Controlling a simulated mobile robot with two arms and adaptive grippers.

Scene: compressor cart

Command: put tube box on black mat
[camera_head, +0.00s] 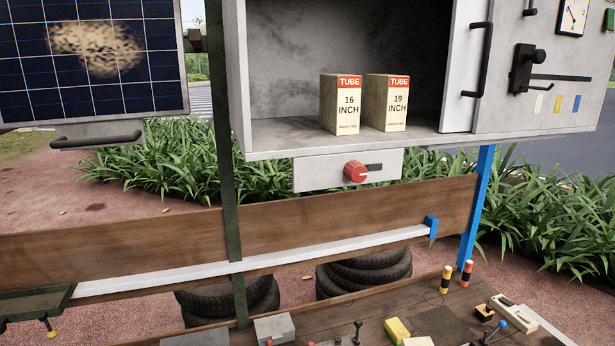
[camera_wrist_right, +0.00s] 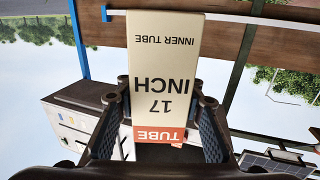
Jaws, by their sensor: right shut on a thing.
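My right gripper (camera_wrist_right: 160,100) is shut on a cream tube box (camera_wrist_right: 165,60) in the right wrist view. The box has an orange-red "TUBE" band and reads "17 INCH" and "INNER TUBE", upside down in this view. The fingers press on its two sides. Neither gripper shows in the head view. Two similar tube boxes, a 16 inch (camera_head: 348,105) and a 19 inch (camera_head: 393,103), stand upright side by side in the open cabinet. A dark flat patch that looks like the black mat (camera_head: 445,325) lies on the wooden bench at the lower right.
The open metal cabinet (camera_head: 270,137) has a red knob (camera_head: 355,171) below it. The bench holds a yellow block (camera_head: 397,330), two striped cylinders (camera_head: 466,278) and several small parts.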

